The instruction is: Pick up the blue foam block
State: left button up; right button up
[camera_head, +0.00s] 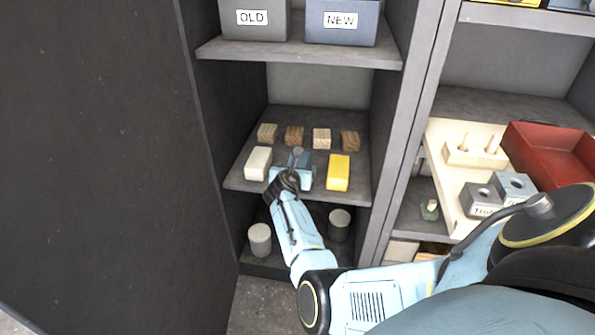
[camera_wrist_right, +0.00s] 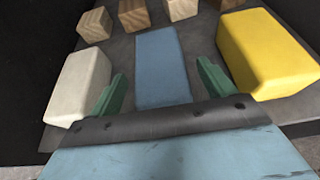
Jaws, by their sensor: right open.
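The blue foam block (camera_wrist_right: 162,65) lies on the cabinet's middle shelf. In the right wrist view it is between the two green fingertips of my right gripper (camera_wrist_right: 160,90), with a gap on each side. My right gripper (camera_head: 296,165) is open and reaches into the shelf from the front. In the head view the gripper and wrist cover most of the blue foam block (camera_head: 299,154). My left gripper is not in view.
A white block (camera_head: 258,163) stands left of the gripper and a yellow block (camera_head: 338,172) stands right, both close. Several wooden cubes (camera_head: 294,135) line the back. The shelf above holds bins marked OLD (camera_head: 252,32) and NEW (camera_head: 341,35). Grey cylinders (camera_head: 260,238) stand below.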

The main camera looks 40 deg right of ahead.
jog(key=shift+d, duration=0.1)
jog(key=shift+c, duration=0.3)
jog(key=c, duration=1)
